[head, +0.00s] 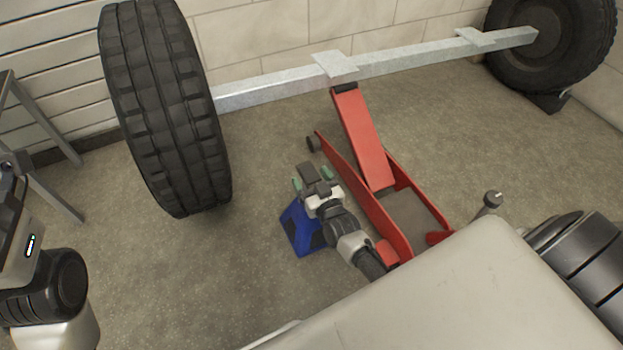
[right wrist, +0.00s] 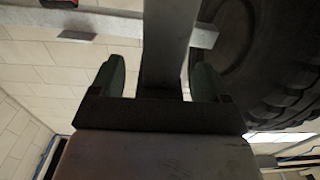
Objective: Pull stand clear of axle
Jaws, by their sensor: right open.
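The stand has a blue base (head: 300,232) on the floor, left of the red jack and well in front of the axle (head: 260,90). My right gripper (head: 313,180) is at its upper part, with green fingertips on either side of a dark top piece. In the right wrist view, a grey bar (right wrist: 168,45), seemingly the stand's post, lies between the open fingers (right wrist: 153,80), with gaps showing on both sides. The gripper and wrist hide part of the stand. Only part of my left arm shows at the left edge; its gripper is not visible.
A red floor jack (head: 365,140) reaches under the axle with its arm raised, just right of the stand. A large tyre (head: 165,110) is at left and another (head: 550,35) at far right. Bare floor (head: 235,250) lies left of the stand.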

